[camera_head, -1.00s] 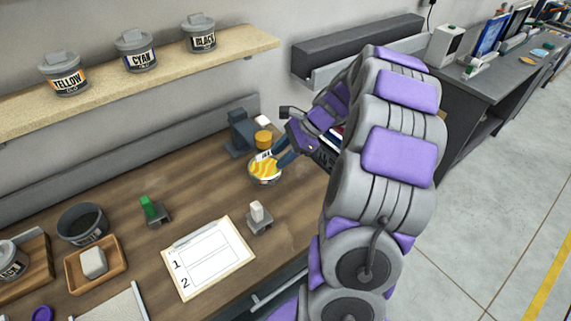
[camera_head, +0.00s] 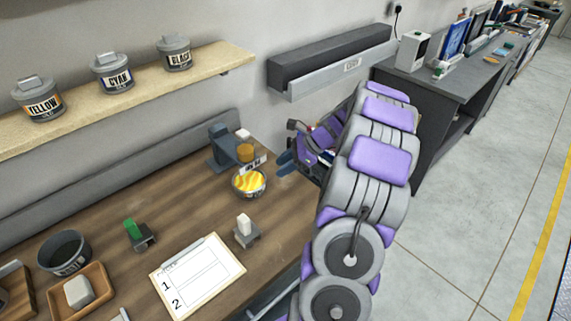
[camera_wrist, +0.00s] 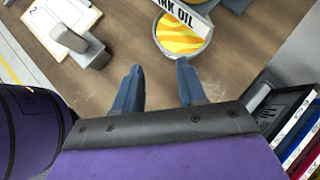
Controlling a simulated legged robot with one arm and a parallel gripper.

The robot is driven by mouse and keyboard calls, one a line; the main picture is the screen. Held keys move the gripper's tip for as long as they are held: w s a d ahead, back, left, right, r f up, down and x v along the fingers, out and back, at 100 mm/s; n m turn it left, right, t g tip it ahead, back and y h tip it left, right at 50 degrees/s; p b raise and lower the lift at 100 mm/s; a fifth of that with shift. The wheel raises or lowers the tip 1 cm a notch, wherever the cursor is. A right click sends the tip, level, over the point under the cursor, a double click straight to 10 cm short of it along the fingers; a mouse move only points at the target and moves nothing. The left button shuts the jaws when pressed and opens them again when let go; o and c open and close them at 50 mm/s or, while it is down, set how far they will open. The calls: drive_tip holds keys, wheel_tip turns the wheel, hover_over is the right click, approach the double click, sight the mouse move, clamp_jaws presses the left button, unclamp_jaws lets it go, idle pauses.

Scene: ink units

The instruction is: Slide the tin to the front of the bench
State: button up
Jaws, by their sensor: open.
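The tin (camera_head: 249,184) is round and low, with yellow and orange stripes on top and a label reading "INK OIL" in the wrist view. It sits on the wooden bench (camera_head: 190,207), toward its right end. In the wrist view the tin (camera_wrist: 181,38) lies just beyond the fingertips. My gripper (camera_head: 285,165) is to the right of the tin in the head view, low near the bench. In the wrist view my gripper (camera_wrist: 160,68) has its two blue fingers apart, with only bench between them. The fingers and tin look apart.
A dark blue stand (camera_head: 222,147) with an orange-brown knob stands behind the tin. A white-topped block (camera_head: 246,232) and a clipboard (camera_head: 197,275) lie on the near side. A green-topped block (camera_head: 135,232) is left.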

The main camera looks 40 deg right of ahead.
sight(243, 194)
drive_tip(key=b+x, duration=0.4)
drive_tip(key=x, duration=1.1)
drive_tip(key=shift+w+f, duration=0.1)
drive_tip(key=shift+f, duration=0.1)
drive_tip(key=shift+w+a+f, duration=0.3)
drive_tip(key=shift+a, duration=0.25)
drive_tip(key=shift+d, duration=0.15)
drive_tip(key=c, duration=0.4)
clamp_jaws()
